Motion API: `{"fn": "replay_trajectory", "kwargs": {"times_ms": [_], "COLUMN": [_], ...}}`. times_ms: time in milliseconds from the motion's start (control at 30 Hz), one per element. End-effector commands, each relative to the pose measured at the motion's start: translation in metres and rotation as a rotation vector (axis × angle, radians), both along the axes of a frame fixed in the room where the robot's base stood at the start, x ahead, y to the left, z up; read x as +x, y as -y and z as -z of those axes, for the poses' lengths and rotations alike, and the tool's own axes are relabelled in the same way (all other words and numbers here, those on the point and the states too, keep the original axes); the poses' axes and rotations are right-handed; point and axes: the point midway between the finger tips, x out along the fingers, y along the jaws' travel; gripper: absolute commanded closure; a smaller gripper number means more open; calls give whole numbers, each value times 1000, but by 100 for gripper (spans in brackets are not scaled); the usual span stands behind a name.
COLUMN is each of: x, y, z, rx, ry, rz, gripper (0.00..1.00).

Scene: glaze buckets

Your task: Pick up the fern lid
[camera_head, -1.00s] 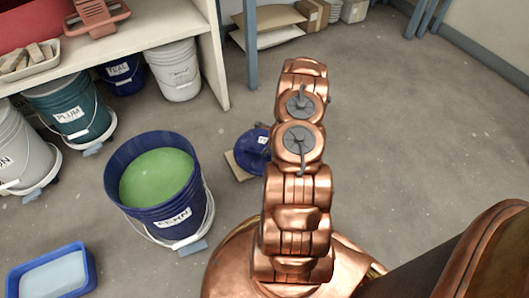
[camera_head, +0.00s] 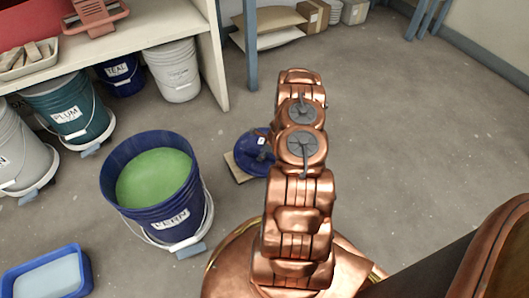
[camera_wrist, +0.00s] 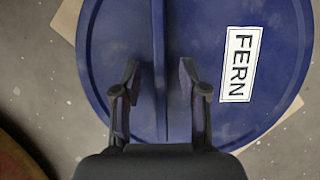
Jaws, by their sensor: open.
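The fern lid is a round blue disc with a raised bar across it and a white FERN label. It lies on a piece of cardboard on the floor, partly hidden by my arm in the head view (camera_head: 251,155). In the wrist view the lid (camera_wrist: 210,45) fills most of the picture. My gripper (camera_wrist: 160,75) is open over the lid, with one finger on each side of the raised bar (camera_wrist: 158,30). I cannot tell whether the fingers touch the lid. The fern bucket (camera_head: 150,190), blue with green glaze inside, stands open left of the lid.
The cardboard (camera_head: 236,170) shows under the lid. A blue tray (camera_head: 45,275) lies at bottom left. The floor on the right is clear.

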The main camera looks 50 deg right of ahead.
Motion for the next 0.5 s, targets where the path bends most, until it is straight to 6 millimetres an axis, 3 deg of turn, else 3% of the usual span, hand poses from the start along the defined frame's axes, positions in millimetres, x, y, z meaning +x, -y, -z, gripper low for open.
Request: {"fn": "replay_trajectory", "kwargs": {"times_ms": [500], "x": [0], "y": [0], "z": [4], "rx": [0], "ry": [0], "rz": [-1], "gripper": [57]}}
